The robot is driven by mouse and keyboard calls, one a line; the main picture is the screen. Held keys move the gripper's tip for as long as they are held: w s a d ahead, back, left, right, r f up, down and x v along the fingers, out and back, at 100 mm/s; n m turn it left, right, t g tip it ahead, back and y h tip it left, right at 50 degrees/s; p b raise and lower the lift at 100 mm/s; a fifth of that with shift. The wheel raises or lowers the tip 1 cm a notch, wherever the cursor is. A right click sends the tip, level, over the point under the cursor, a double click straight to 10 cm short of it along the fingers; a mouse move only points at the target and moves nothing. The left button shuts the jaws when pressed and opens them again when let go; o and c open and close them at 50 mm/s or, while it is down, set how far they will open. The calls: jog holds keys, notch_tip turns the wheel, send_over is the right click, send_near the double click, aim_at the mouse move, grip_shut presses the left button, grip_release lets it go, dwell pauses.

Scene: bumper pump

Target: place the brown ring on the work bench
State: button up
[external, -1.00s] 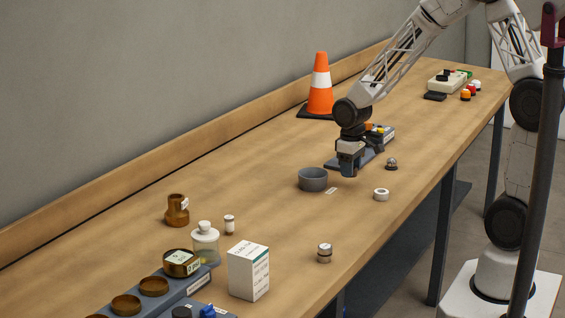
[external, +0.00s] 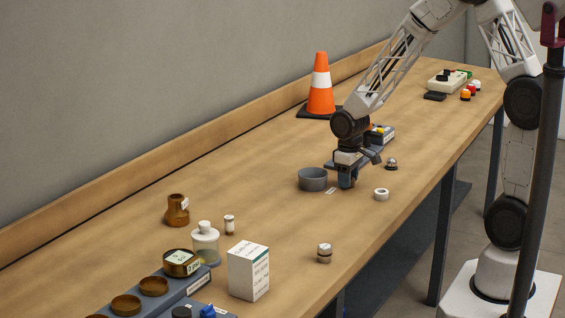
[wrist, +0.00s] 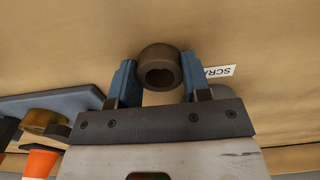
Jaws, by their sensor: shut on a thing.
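My gripper (wrist: 156,75) is shut on the brown ring (wrist: 160,68) in the wrist view, with one blue finger on each side of it and the ring's hole facing the camera. In the external view my gripper (external: 347,184) is low over the wooden work bench (external: 265,150), just right of a grey bowl. The ring cannot be made out there. Whether the ring touches the bench top is unclear.
The grey bowl (external: 312,180) and a label (wrist: 218,72) are close to my gripper. A grey tray (wrist: 60,103) with items is behind it.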

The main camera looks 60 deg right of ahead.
jog(key=shift+f, duration=0.1)
jog(key=o, duration=0.9)
notch_tip(320, 180, up, 12)
dwell(0.6)
jog(key=shift+r, duration=0.2)
dwell(0.4)
